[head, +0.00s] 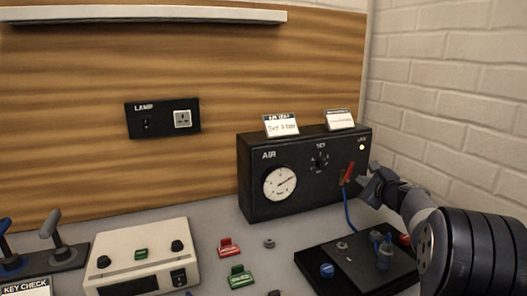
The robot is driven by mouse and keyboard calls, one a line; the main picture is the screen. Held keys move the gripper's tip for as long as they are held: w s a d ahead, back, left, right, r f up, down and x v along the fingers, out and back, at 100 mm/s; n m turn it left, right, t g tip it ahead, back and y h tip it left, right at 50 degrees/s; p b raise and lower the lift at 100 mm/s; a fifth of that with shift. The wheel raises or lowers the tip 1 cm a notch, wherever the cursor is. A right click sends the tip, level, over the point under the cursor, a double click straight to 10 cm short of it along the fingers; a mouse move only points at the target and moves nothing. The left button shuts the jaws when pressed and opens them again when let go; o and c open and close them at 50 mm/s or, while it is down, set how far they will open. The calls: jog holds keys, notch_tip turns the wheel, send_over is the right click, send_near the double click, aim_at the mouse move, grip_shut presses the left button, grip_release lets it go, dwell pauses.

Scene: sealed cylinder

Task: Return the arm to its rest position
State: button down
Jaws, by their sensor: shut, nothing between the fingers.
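My arm enters from the lower right, and my gripper (366,189) is at its end, beside the right part of the front of the black AIR box (262,207). The gripper is small in the picture and looks shut with nothing held. A red lever or handle (349,172) on the box front is close to the gripper tip; I cannot tell whether they touch. A blue hose (348,212) runs down from below the red handle. The forearm hides part of the right side of the bench.
A black tray (318,270) with blue fittings lies under the arm. Red (229,248) and green (240,277) clips lie left of it. A cream box (138,233) stands at the left. A brick wall (450,90) rises at the right. A shelf (150,14) runs above.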

jog(key=shift+w+d+f+m+g+y+p, duration=0.15)
jog(key=shift+w+f+m+g+y+p, duration=0.5)
jog(key=shift+p, duration=1.9)
jog(key=m+p, duration=0.1)
jog(key=p, duration=0.1)
jog(key=f+m+p, duration=0.1)
jog(key=p, duration=0.1)
jog(key=shift+w+f+m, duration=0.2)
jog(key=shift+w+m, duration=0.05)
jog(key=f+m+p, duration=0.1)
jog(key=p, duration=0.3)
jog(key=shift+f+m+g+y, duration=0.15)
jog(key=shift+m+g+y, duration=0.1)
jog(key=shift+m, duration=0.15)
jog(key=f+m+p, duration=0.1)
jog(key=m+p, duration=0.1)
jog(key=p, duration=0.3)
jog(key=shift+s+f+y+p, duration=0.15)
jog(key=shift+y+p, duration=0.15)
jog(key=shift+s+d+f+b, duration=0.2)
jog(key=shift+s+b, duration=0.2)
jog(key=shift+b, duration=0.1)
jog(key=shift+s+d+f+b, duration=0.2)
jog(key=shift+s+b, duration=0.15)
jog(key=shift+b, duration=0.1)
jog(key=v, duration=0.3)
jog(key=b+v, duration=0.1)
jog(key=v, duration=0.1)
jog(key=shift+s+r, duration=0.2)
jog(key=shift+r, duration=0.2)
